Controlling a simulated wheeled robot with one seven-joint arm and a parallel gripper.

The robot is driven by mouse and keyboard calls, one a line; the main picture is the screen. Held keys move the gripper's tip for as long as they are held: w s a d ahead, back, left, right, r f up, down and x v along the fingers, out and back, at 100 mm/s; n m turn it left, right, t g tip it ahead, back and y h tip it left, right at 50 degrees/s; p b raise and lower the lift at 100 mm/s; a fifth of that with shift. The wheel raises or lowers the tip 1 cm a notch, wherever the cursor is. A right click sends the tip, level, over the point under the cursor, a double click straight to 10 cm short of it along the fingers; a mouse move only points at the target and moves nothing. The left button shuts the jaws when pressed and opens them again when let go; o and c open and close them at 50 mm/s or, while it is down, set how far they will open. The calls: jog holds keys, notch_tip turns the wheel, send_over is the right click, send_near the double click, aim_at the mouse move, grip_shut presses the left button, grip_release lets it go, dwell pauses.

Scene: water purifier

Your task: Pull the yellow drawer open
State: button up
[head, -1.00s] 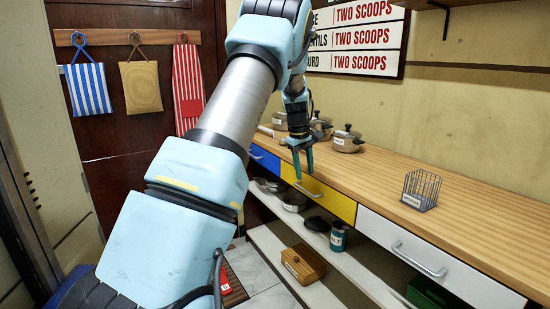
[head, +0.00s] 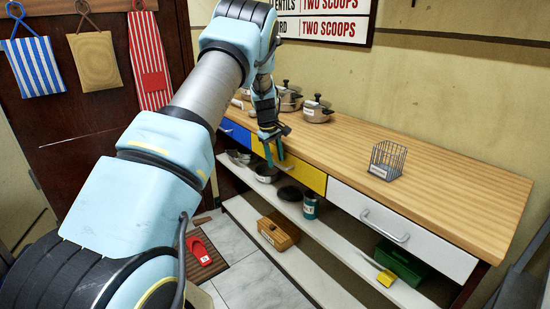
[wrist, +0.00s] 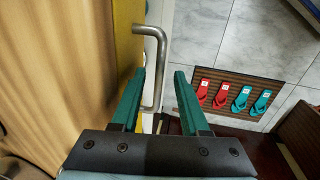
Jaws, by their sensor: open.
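The yellow drawer (head: 307,174) sits under the wooden counter, between the blue drawer and the white drawer, and looks closed. Its metal bar handle (wrist: 161,62) shows in the wrist view, running down between the two teal fingers of my gripper (wrist: 159,72). The fingers stand apart, one on each side of the handle, with no clear grip on it. In the head view my gripper (head: 274,150) is in front of the yellow drawer and hides part of it and most of the handle.
A blue drawer (head: 235,134) is on the left and a white drawer (head: 400,232) on the right. A wire basket (head: 386,160) and pots (head: 316,110) stand on the counter. Slippers (wrist: 221,97) lie on a floor mat. A lower shelf holds a wooden box (head: 279,231).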

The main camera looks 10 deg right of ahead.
jog(key=shift+f, duration=0.15)
grip_shut()
dwell(0.4)
dwell(1.0)
